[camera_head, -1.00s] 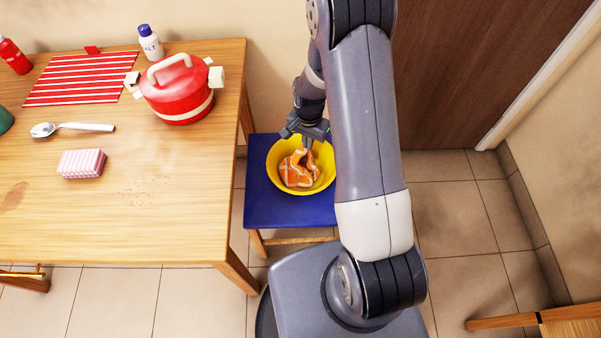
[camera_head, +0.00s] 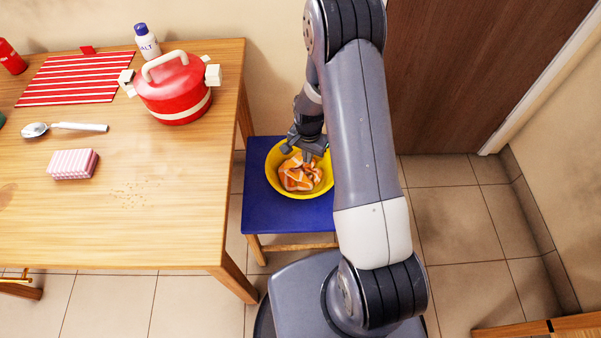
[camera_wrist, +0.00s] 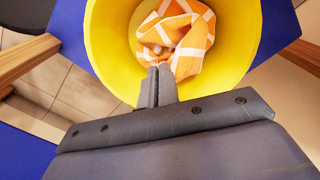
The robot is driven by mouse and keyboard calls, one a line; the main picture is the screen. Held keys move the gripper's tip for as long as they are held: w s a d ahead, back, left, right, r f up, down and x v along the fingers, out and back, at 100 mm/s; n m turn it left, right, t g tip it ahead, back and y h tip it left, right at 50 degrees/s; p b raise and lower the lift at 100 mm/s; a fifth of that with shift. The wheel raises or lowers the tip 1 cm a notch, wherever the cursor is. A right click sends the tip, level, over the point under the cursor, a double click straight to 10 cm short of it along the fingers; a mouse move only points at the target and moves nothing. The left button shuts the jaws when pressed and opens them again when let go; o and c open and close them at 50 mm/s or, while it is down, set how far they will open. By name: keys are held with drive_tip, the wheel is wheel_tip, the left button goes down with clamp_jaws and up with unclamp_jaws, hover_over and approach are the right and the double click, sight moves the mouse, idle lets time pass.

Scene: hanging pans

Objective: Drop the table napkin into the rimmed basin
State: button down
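The table napkin (camera_head: 298,176), orange with white stripes, is crumpled inside the yellow rimmed basin (camera_head: 272,179). In the wrist view the napkin (camera_wrist: 188,45) lies within the basin's walls (camera_wrist: 112,50), just beyond my fingertips. My gripper (camera_head: 307,158) points down into the basin, its fingertips at the napkin's top. In the wrist view its fingers (camera_wrist: 160,72) are close together, and the cloth meets the tips. The gripper looks shut on the cloth, though the pinch itself is partly hidden.
The basin stands on a blue-topped stool (camera_head: 262,215) beside the wooden table (camera_head: 150,235). The table carries a red pot (camera_head: 172,92), a salt bottle (camera_head: 147,42), a spoon (camera_head: 65,128), a pink striped sponge (camera_head: 73,164) and a striped mat (camera_head: 70,80). Floor right of my arm is clear.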

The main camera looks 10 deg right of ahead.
drive_tip(key=shift+c, duration=1.4)
unclamp_jaws()
wheel_tip(320, 180, up, 6)
drive_tip(key=p, duration=0.3)
drive_tip(key=shift+f, duration=0.25)
drive_tip(key=shift+r, duration=0.1)
wheel_tip(320, 180, up, 11)
drive_tip(key=p, duration=0.1)
drive_tip(key=shift+f, duration=0.2)
